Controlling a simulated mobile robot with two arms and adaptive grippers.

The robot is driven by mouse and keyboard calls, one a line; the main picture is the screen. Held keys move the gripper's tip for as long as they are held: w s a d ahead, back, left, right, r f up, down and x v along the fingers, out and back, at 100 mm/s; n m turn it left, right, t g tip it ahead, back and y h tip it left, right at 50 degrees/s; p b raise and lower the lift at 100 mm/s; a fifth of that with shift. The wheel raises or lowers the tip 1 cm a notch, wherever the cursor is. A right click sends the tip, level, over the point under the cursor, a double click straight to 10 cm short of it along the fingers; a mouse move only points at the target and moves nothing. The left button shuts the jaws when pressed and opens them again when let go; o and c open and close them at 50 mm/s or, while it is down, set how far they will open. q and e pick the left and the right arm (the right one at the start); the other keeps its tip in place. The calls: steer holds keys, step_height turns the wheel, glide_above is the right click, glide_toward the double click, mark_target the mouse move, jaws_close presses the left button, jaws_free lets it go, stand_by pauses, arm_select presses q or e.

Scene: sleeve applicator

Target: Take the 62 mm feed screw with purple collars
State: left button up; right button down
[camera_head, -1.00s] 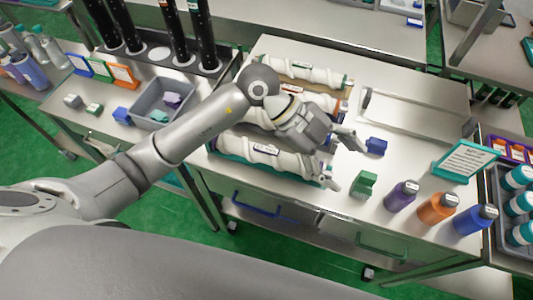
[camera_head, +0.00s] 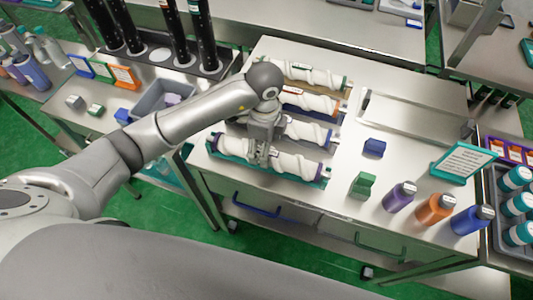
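Several white feed screws lie in a row of cradles on the steel bench. The nearest screw (camera_head: 293,165) has dark purple-looking collars at its ends and lies in a teal cradle (camera_head: 312,182). Its size marking is not readable. My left gripper (camera_head: 262,158) points down over the middle of this screw, with the fingers at or just above it. The fingers are too small and overlapped to tell whether they are open or closed on it. My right gripper is not in view.
Behind lie screws with blue (camera_head: 312,132), orange (camera_head: 312,102) and green (camera_head: 305,74) collars. Right of them stand a blue block (camera_head: 374,148), a green block (camera_head: 362,186), purple (camera_head: 400,196), orange (camera_head: 436,209) and blue (camera_head: 473,220) bottles, and a teal-framed sign (camera_head: 464,161). An empty steel tray (camera_head: 415,120) lies behind.

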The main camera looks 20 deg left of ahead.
arm_select(q)
steer(key=f+p, duration=0.2)
steer(key=f, duration=0.2)
steer(key=shift+d+f, duration=0.2)
steer(key=shift+f, duration=0.3)
steer(key=c, duration=1.6)
steer(key=shift+w+r, duration=0.1)
